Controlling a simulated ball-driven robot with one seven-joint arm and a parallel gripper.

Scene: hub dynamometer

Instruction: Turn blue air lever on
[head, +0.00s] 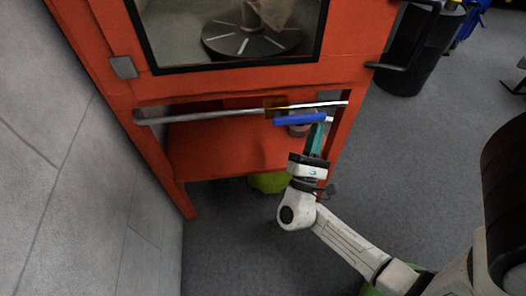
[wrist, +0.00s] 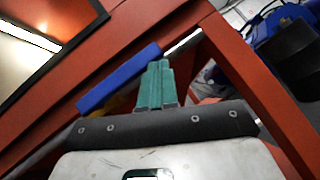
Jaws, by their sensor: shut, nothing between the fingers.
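The blue lever (head: 298,119) sits at the brass valve (head: 276,106) on the horizontal metal pipe (head: 205,114) below the orange cabinet's window. The lever lies roughly along the pipe and extends to the right of the valve. My gripper (head: 318,132) is shut and empty, with its green fingers just below the right end of the lever. In the wrist view the blue lever (wrist: 118,80) slants just past and left of the green fingertips (wrist: 157,70). I cannot tell whether they touch it. The fingers hide part of the pipe there.
The orange cabinet frame (head: 240,150) surrounds the pipe, with a post close to the right of my gripper. A grey wall (head: 70,150) stands at the left. A black bin (head: 408,55) stands at the upper right. Grey floor is open at the right.

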